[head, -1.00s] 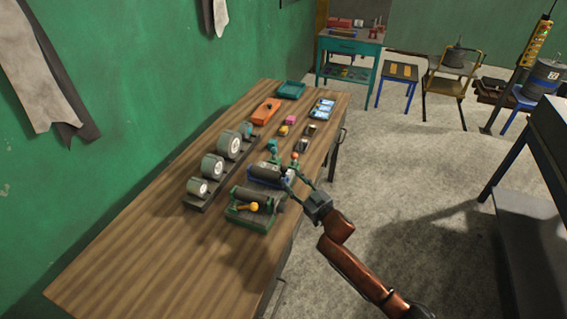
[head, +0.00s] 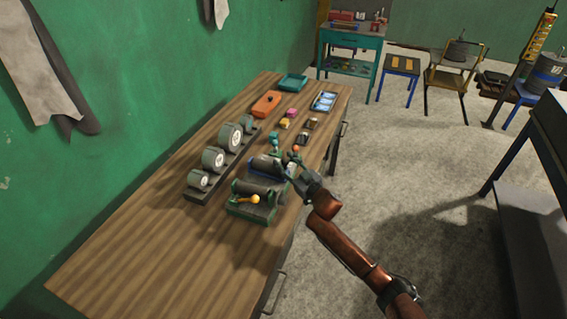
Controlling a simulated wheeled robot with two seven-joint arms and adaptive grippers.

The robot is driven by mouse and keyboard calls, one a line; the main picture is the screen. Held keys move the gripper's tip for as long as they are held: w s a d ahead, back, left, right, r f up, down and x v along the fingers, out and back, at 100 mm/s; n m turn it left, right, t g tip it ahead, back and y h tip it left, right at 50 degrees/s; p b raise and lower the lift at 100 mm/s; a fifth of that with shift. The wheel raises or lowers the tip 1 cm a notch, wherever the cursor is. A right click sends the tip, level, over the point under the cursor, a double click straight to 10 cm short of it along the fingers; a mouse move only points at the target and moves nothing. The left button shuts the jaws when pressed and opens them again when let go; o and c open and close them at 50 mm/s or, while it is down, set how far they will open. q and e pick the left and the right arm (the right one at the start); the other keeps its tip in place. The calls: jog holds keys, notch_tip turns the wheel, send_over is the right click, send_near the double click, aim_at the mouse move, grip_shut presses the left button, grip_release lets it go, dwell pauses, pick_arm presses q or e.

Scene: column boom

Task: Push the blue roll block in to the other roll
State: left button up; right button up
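The blue roll block (head: 284,178), with a dark grey roll on it, stands near the table's right edge, partly hidden by my gripper. The other roll (head: 262,191) sits on a green block (head: 247,212) in front of it, with a yellow-orange knob. The two blocks are close together; I cannot tell whether the rolls touch. My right gripper (head: 288,164) is at the right end of the blue block, low over the table. Its fingers are small and overlap the block, so its opening is unclear. My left gripper is not in view.
A rack of grey round gauges (head: 213,160) stands left of the blocks. Behind are an orange box (head: 266,104), a teal tray (head: 293,82), a blue-and-white tray (head: 323,101) and small coloured pieces. The near part of the wooden table (head: 140,245) is clear.

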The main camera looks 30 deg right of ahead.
jog(key=c, duration=1)
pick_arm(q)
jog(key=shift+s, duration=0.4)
pick_arm(e)
jog(key=shift+a, duration=0.1)
pick_arm(q)
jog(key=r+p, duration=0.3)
jog(key=p, duration=0.1)
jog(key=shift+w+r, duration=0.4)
pick_arm(e)
jog(key=s+a, duration=0.4)
jog(key=shift+a, duration=0.3)
jog(key=shift+s, duration=0.1)
